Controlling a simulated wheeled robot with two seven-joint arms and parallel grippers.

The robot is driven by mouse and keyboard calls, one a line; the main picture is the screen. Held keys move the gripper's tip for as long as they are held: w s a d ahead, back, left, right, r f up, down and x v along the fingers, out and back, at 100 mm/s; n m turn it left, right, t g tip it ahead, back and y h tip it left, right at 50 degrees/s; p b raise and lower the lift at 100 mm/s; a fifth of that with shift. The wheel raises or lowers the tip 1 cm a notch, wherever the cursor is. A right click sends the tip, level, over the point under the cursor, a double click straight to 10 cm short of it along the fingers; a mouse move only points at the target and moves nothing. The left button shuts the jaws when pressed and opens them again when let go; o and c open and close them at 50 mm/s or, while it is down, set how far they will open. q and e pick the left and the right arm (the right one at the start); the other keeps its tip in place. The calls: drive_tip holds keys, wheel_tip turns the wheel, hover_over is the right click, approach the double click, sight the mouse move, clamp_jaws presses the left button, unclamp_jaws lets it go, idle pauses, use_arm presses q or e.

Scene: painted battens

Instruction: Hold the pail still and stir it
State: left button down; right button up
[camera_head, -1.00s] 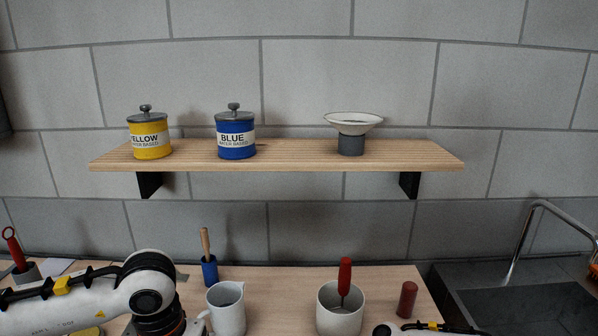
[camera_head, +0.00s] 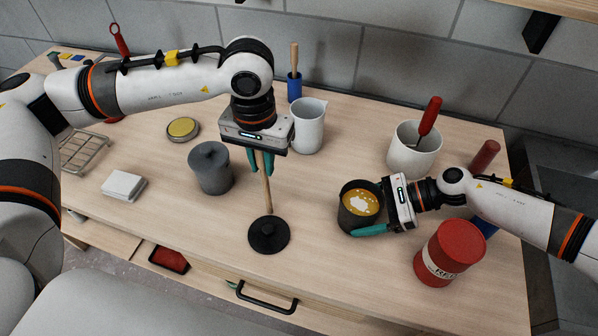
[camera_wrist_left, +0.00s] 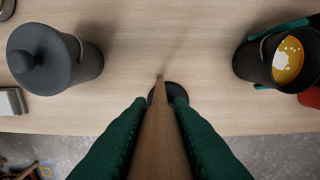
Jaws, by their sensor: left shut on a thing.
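The dark pail (camera_head: 345,217) stands on the table with yellow paint (camera_head: 362,202) and a white patch in it. It also shows in the left wrist view (camera_wrist_left: 257,66). My right gripper (camera_head: 372,208) has its teal fingers on both sides of the pail; I cannot tell whether they press on it. My left gripper (camera_head: 261,168) is shut on a wooden stick (camera_head: 267,193), held upright left of the pail. The stick's lower end is over a black disc (camera_head: 268,236) on the table; I cannot tell whether they are joined. The stick shows in the left wrist view (camera_wrist_left: 160,135).
A lidded grey pot (camera_head: 211,170) stands left of the stick. A red can (camera_head: 448,252) stands close right of the pail. Behind are a white jug (camera_head: 309,127) and a white pot (camera_head: 413,157) with a red-handled tool. Bare tabletop lies between disc and pail.

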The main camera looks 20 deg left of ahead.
use_arm(q)
drive_tip(key=w+d+r+t+h, duration=0.1)
drive_tip(key=w+d+r+h, duration=0.15)
drive_tip(key=d+r, duration=1.3)
drive_tip(key=s+a+x, duration=0.1)
drive_tip(key=a+x, duration=0.1)
drive_tip(key=x, duration=1)
drive_tip(key=shift+f, duration=0.75)
drive_tip(key=shift+d+y, duration=0.1)
drive_tip(key=shift+y, duration=0.15)
drive_tip(key=shift+w, duration=0.1)
